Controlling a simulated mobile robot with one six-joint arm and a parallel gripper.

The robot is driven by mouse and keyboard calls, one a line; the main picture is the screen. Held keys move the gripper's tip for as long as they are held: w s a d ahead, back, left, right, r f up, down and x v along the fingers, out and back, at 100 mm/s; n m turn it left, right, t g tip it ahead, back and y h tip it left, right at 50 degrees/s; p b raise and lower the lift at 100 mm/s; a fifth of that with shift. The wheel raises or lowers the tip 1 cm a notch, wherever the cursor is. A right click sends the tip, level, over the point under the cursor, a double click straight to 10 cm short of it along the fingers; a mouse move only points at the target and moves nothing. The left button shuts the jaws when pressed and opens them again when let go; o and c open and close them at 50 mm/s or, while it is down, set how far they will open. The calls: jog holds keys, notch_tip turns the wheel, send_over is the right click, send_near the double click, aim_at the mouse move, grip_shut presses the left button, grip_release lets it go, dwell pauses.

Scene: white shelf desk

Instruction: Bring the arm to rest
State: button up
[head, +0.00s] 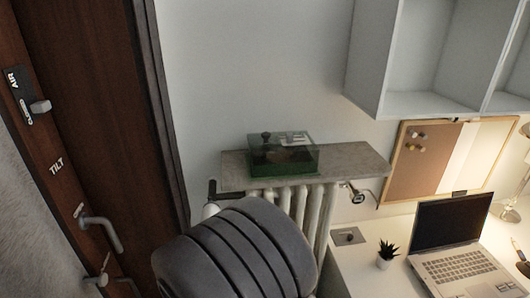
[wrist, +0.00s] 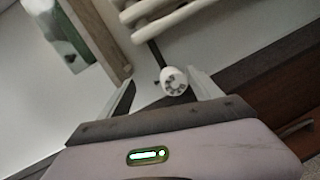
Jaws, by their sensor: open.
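My gripper (wrist: 162,78) shows in the wrist view with its two pale fingers spread apart and nothing held between them. A white radiator valve knob (wrist: 174,80) appears in the gap between the fingers, behind them; I cannot tell how far away. In the head view, a dark grey rounded part of my arm (head: 240,255) fills the lower middle and covers part of the radiator. My gripper does not show in the head view.
A stone shelf (head: 350,160) over the white radiator (head: 318,212) bears a green transparent box (head: 284,154). A brown door (head: 85,90) stands at left. At right, a white desk (head: 360,265) bears a laptop (head: 460,250) and a plant (head: 387,255), below a wall cabinet (head: 425,103).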

jog(key=s+d+r+m+g+b, duration=0.15)
jog(key=d+r+m+g, duration=0.35)
jog(key=d+r+m, duration=0.6)
jog(key=s+d+m+g, duration=0.2)
jog(key=s+d+m, duration=0.3)
jog(key=s, duration=0.5)
jog(key=s+d+m+g, duration=0.3)
jog(key=s+d+m, duration=0.2)
jog(key=s+d, duration=0.4)
jog(key=shift+s+f, duration=0.45)
jog(key=shift+s, duration=0.35)
